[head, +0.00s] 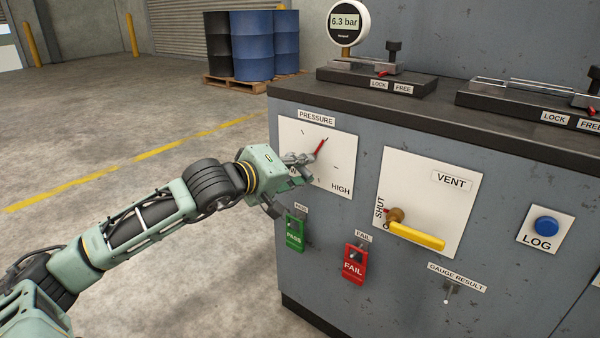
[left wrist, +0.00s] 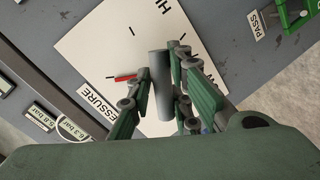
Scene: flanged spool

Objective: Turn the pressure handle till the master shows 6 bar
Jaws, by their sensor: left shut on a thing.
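The pressure dial (head: 336,165) is a white plate with tick marks on the cabinet front, labelled PRESSURE and HIGH. Its red pointer (head: 320,147) points up and slightly right; it also shows in the left wrist view (left wrist: 125,77). The master gauge (head: 347,22), round with a digital screen, reads 6.3 bar. My left gripper (head: 298,172) is at the dial's lower left, shut on the pressure handle. In the left wrist view the handle (left wrist: 161,80) is a grey bar between the fingers; in the head view the gripper mostly hides it. My right gripper is out of view.
A yellow vent lever (head: 417,236) lies right of the dial. Green PASS (head: 294,236) and red FAIL (head: 354,266) tags hang below. A blue LOG button (head: 546,226) is farther right. In the left wrist view, small plates (left wrist: 72,130) read 6.3 bar and 5.8 bar.

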